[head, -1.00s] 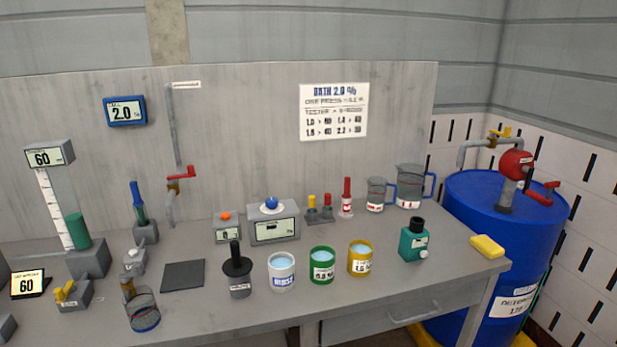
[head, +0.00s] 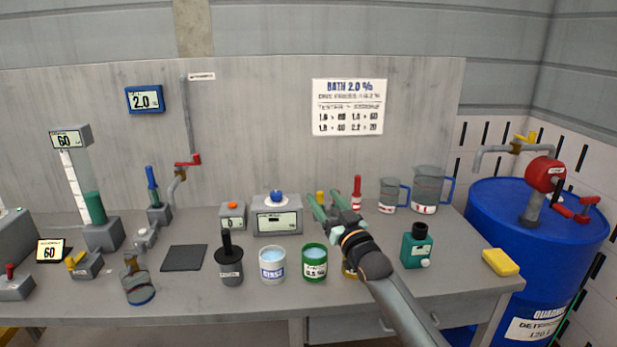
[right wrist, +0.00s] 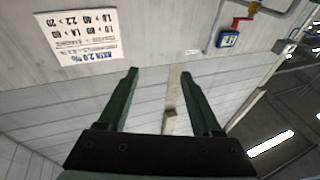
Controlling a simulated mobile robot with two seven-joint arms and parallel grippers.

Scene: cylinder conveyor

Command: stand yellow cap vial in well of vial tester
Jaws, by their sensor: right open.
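The yellow cap vial (head: 320,197) shows only its yellow cap in the head view, at the back of the bench, partly hidden by my right gripper (head: 322,196). My right gripper is open, its fingers reaching up in front of the cap; I cannot tell the gap in depth. In the right wrist view the two green fingers (right wrist: 160,72) are apart with nothing between them. A grey box with a display and a blue knob (head: 277,222), perhaps the vial tester, stands just left of the gripper. Its well cannot be made out. My left gripper is not in view.
A red-capped bottle (head: 357,193) and glass jugs (head: 426,192) stand right of the gripper. White (head: 272,268) and green (head: 314,264) cups stand in front, with a yellow one hidden under my arm. A dark green bottle (head: 416,247) is to the right.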

